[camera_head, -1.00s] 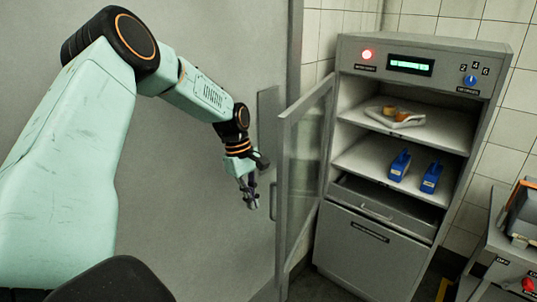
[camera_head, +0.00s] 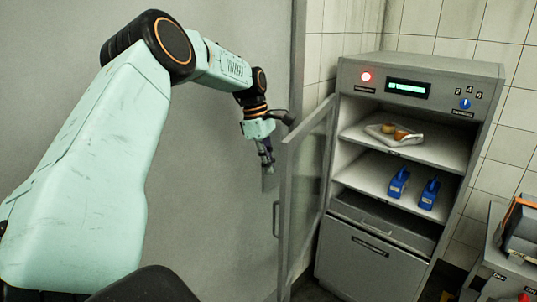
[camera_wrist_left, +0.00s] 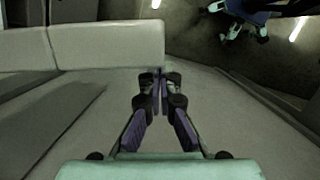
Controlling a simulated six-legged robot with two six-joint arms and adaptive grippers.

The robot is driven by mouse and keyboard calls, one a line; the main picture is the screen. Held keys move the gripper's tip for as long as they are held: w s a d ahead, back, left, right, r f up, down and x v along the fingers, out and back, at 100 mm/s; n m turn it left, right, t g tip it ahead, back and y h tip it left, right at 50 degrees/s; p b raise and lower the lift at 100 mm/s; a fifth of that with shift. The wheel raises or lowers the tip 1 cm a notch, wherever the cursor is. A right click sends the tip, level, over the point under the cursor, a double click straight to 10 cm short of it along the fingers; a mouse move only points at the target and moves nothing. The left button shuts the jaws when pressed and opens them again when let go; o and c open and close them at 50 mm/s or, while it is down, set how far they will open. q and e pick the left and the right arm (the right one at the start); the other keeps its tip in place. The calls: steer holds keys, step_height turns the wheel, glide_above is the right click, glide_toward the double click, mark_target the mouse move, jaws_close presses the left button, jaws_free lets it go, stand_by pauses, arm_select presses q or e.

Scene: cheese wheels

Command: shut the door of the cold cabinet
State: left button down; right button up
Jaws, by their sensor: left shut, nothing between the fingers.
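The cold cabinet (camera_head: 368,262) stands to the right, grey, with a red lamp and a green display on top. Its glass door (camera_head: 287,215) is hinged at the cabinet's left side and stands wide open, swung out toward me, with a handle (camera_head: 276,219) on its outer face. My left gripper (camera_head: 267,160) is shut and empty, pointing down, just left of the door's upper free edge. I cannot tell if they touch. In the left wrist view the gripper's fingers (camera_wrist_left: 160,88) are together beside a pale grey bar. My right gripper is not in view.
Inside the cabinet, a white tray (camera_head: 377,133) with orange-brown pieces sits on the upper shelf, and two blue objects (camera_head: 398,183) stand on the lower shelf. A grey bench unit (camera_head: 492,262) is at the lower right. A plain grey wall is behind my left arm.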

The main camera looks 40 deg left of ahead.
arm_select(q)
steer(key=x, duration=0.5)
steer(key=shift+d+p, duration=0.1)
steer(key=shift+p, duration=0.2)
steer(key=shift+w, duration=0.1)
